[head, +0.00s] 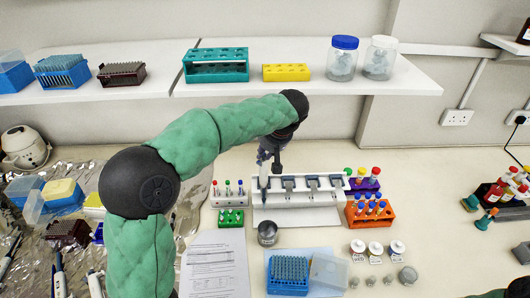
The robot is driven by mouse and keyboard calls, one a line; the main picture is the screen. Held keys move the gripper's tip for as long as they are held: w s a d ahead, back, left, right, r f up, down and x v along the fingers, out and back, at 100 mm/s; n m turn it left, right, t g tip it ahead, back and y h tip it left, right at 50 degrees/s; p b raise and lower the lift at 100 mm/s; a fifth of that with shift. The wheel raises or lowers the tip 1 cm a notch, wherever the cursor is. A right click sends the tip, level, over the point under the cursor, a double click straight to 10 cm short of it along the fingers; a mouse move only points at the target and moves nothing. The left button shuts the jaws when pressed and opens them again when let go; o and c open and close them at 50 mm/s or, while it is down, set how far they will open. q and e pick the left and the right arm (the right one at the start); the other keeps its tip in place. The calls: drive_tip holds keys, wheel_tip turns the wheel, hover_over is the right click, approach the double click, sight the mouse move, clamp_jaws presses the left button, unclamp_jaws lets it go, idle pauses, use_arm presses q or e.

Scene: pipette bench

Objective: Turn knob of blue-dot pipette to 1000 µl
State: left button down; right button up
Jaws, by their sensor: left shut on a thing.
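A white pipette stand (297,215) stands on the bench at the middle, with several grey-blue holders along its top rail. A slim pipette (263,178) is upright at the stand's left end. My left gripper (270,155) reaches down over that end from above and is shut on the upper part of this pipette. The gripper hides the pipette's knob and top, so the blue dot and the volume reading cannot be seen. I cannot tell whether the pipette still rests in its holder. My right gripper is not in view.
An orange tube rack (369,219) stands right of the stand, and a green rack (231,218) left of it. A metal cup (267,233) and a blue tip box (288,276) are in front. More pipettes lie on foil at left. A shelf (300,84) runs behind.

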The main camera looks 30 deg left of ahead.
use_arm(q)
drive_tip(key=shift+w+n+g, duration=0.1)
drive_tip(key=shift+n+g, duration=0.2)
drive_tip(key=shift+n, duration=0.6)
drive_tip(key=shift+w+n+g+y+p, duration=0.1)
drive_tip(key=shift+n+g+y+p, duration=0.45)
drive_tip(key=shift+n, duration=0.85)
drive_tip(key=shift+h, duration=0.25)
drive_tip(key=c, duration=1.4)
unclamp_jaws()
drive_tip(key=shift+w+g, duration=0.1)
drive_tip(key=shift+g, duration=0.15)
drive_tip(key=shift+o, duration=0.2)
drive_tip(key=shift+d, duration=0.1)
drive_tip(key=p+v, duration=0.4)
drive_tip(key=v, duration=0.2)
drive_tip(key=shift+r, duration=0.5)
